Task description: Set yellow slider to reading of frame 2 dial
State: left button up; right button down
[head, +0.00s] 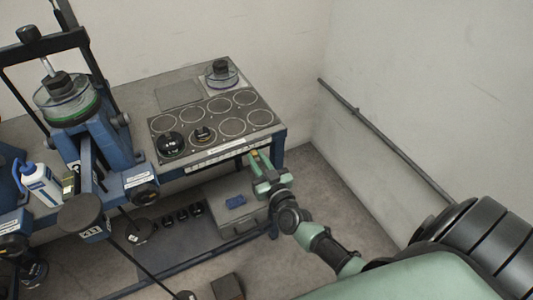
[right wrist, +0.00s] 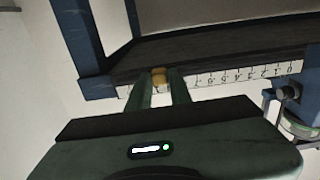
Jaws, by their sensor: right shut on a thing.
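The yellow slider (right wrist: 158,77) sits on a pale numbered scale (right wrist: 240,75), which looks upside down in the right wrist view. My right gripper (right wrist: 158,88) is shut on the slider, with one green finger on each side of it. In the head view the right gripper (head: 257,158) is at the right part of the bench's front edge, by the scale strip (head: 215,156). A round glass-covered gauge with a green rim (head: 66,108) is on the blue lever frame (head: 100,145) at left; its reading and frame number are too small to tell. My left gripper is not in view.
A black panel with several round recesses (head: 232,127) lies on the bench and holds two dark weights. Another weighted dial (head: 221,75) stands at the back. A lower shelf (head: 185,245) holds weights and a grey case (head: 238,208). A wall rail (head: 385,140) runs at right.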

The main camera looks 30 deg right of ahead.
aim_at(219, 163)
jog(key=a, duration=0.3)
jog(key=a+p, duration=0.1)
jog(key=a, duration=0.3)
jog(key=w+a, duration=0.1)
jog(key=a, duration=0.3)
jog(key=shift+a+p, duration=0.15)
jog(key=shift+p, duration=0.15)
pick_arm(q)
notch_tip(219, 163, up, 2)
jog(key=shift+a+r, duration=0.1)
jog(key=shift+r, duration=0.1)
pick_arm(e)
jog(key=shift+f, duration=0.1)
jog(key=shift+s, duration=0.1)
jog(key=c, duration=1.3)
grip_release()
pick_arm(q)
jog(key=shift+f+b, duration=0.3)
pick_arm(e)
jog(key=s, duration=0.7)
jog(key=shift+s+a, duration=0.15)
jog(key=shift+s, duration=0.25)
